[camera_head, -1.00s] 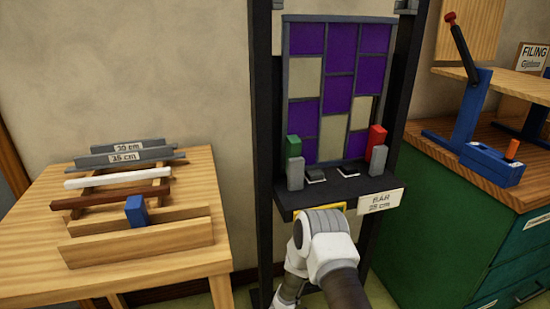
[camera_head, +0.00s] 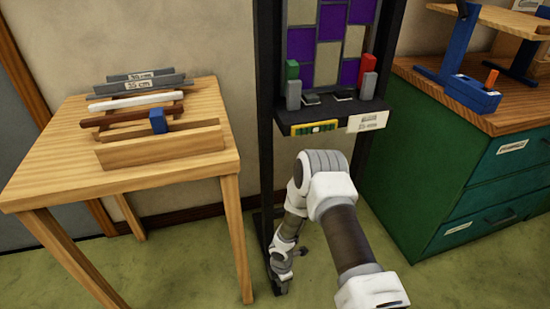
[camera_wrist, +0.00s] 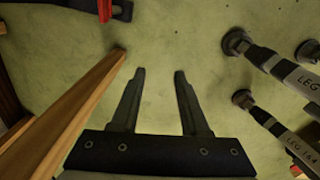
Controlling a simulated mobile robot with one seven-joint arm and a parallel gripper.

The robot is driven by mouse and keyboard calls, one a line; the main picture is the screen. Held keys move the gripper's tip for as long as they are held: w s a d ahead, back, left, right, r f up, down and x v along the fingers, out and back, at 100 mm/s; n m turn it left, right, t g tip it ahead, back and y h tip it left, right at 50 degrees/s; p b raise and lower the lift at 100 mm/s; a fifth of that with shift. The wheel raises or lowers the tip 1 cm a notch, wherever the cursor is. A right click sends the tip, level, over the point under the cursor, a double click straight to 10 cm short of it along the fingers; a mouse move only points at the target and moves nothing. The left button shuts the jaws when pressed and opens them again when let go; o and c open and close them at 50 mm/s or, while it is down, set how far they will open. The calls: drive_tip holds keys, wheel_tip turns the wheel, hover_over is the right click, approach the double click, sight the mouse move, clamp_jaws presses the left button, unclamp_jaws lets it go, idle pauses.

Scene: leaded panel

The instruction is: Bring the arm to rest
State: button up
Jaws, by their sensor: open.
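My gripper shows in the wrist view (camera_wrist: 160,75) with its two dark fingers apart and nothing between them. It points down at the green floor (camera_wrist: 185,35). In the head view my white and grey arm is folded low in front of the black stand (camera_head: 268,150), with its end down near the floor. The gripper's fingers are too small to make out there. The stand holds the leaded panel (camera_head: 327,45) of purple and cream panes, whose top is out of the frame.
A wooden table (camera_head: 60,165) with bars on a rack stands left; its leg (camera_wrist: 75,105) is close beside my gripper. A green cabinet (camera_head: 440,175) with a blue tool (camera_head: 470,95) stands right. Dark labelled legs (camera_wrist: 280,65) are right in the wrist view. A yellow-green level (camera_head: 314,128) is on the shelf front.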

drive_tip(key=w+d+r+m+t+h, duration=0.15)
drive_tip(key=w+r, duration=0.25)
drive_tip(key=r, duration=0.5)
drive_tip(key=w+d+r+m, duration=0.3)
drive_tip(key=w+r, duration=0.1)
drive_tip(key=r, duration=0.6)
drive_tip(key=s+d+r+m+t, duration=0.1)
drive_tip(key=d+r+m, duration=0.15)
drive_tip(key=r, duration=0.65)
drive_tip(key=s+d+r+m+t, duration=0.1)
drive_tip(key=d+r+m, duration=0.15)
drive_tip(key=r, duration=0.55)
drive_tip(key=s+d+r+m+t, duration=0.1)
drive_tip(key=s+d+r+m, duration=0.1)
drive_tip(key=s+r+m, duration=0.5)
drive_tip(key=s+d+r+m, duration=0.2)
drive_tip(key=s+r+m, duration=0.1)
drive_tip(key=s+r, duration=0.8)
drive_tip(key=s+a+r+m+t+y, duration=0.1)
drive_tip(key=s+r+m+y, duration=0.1)
drive_tip(key=s+r+m, duration=0.35)
wheel_tip(320, 180, up, 21)
drive_tip(key=s+n+p, duration=0.1)
drive_tip(key=p, duration=2.1)
drive_tip(key=shift+s+a+f+n, duration=0.15)
drive_tip(key=shift+s+a+n, duration=0.1)
drive_tip(key=shift+n, duration=0.15)
drive_tip(key=shift+h, duration=0.25)
